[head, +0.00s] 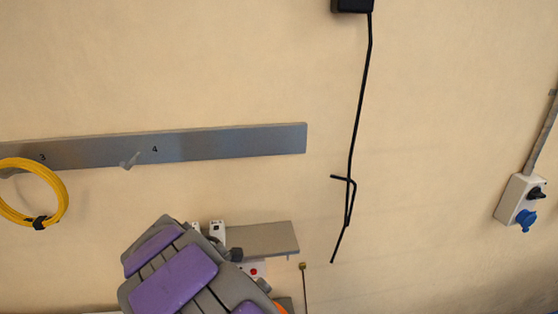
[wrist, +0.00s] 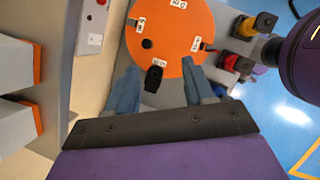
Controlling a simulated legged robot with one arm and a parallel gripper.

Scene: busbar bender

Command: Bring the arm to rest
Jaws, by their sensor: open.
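My arm (head: 175,280), purple and grey, rises into the bottom of the head view, left of centre. My gripper is hidden or out of frame there. In the wrist view my gripper (wrist: 160,66) shows two blue-grey fingers spread apart, with nothing held between them. Beyond the fingertips is an orange disc (wrist: 170,32) with small white labels and a dark hole. A black knob or peg (wrist: 153,78) shows between the fingers at the disc's lower edge. I cannot tell how far the fingers are from the disc.
A grey wall rail (head: 220,143) carries a yellow cable coil (head: 62,190) and a bare hook at number 4. A black cable (head: 357,100) hangs on the wall. A switch box (head: 515,197) is at right. Yellow, red and dark fittings (wrist: 240,60) stand beside the disc.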

